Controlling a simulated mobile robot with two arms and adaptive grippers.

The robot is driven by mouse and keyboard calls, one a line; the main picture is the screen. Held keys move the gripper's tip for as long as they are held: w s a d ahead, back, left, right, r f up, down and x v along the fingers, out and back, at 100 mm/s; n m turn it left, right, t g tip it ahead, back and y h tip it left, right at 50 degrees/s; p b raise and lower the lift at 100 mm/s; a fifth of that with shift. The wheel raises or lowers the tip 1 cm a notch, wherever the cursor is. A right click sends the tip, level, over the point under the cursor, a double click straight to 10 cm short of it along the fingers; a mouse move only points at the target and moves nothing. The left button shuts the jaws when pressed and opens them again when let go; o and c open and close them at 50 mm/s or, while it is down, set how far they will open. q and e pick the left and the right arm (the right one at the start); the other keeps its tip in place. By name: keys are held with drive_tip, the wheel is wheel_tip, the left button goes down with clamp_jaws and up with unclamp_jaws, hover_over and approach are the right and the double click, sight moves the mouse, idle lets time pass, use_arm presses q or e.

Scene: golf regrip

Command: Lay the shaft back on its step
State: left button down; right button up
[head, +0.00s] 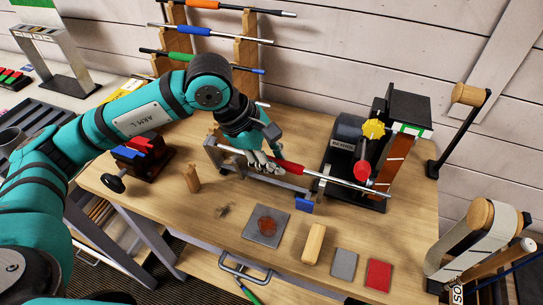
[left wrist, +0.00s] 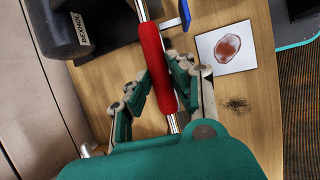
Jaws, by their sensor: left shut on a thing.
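The shaft is a thin silver rod (head: 345,182) with a red grip (head: 289,167). It lies across the metal stand (head: 262,178) on the workbench; I cannot tell whether it touches the stand. My left gripper (head: 264,163) is shut on the red grip near its left end. In the left wrist view the red grip (left wrist: 153,60) runs between the fingers (left wrist: 168,85). The wooden stepped rack (head: 246,52) by the wall holds other shafts with orange (head: 205,4), blue (head: 196,31) and green (head: 181,57) grips. Its lower steps are partly hidden behind my arm. My right gripper is not in view.
A dark machine (head: 346,140) with a yellow knob (head: 374,129) and a red knob (head: 362,171) stands close to the shaft's right part. A vise (head: 143,158) stands at left. A stained grey pad (head: 267,226), wooden block (head: 314,243) and red pad (head: 379,274) lie in front.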

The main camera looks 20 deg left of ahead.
sight(289, 164)
use_arm(q)
drive_tip(key=shift+d, duration=0.7)
idle(0.4)
drive_tip(key=shift+s+r, duration=0.1)
drive_tip(key=shift+r, duration=0.1)
drive_tip(key=shift+s+r, duration=0.15)
drive_tip(key=shift+r, duration=0.5)
drive_tip(key=shift+s+r, duration=0.15)
drive_tip(key=shift+r, duration=0.5)
idle(0.3)
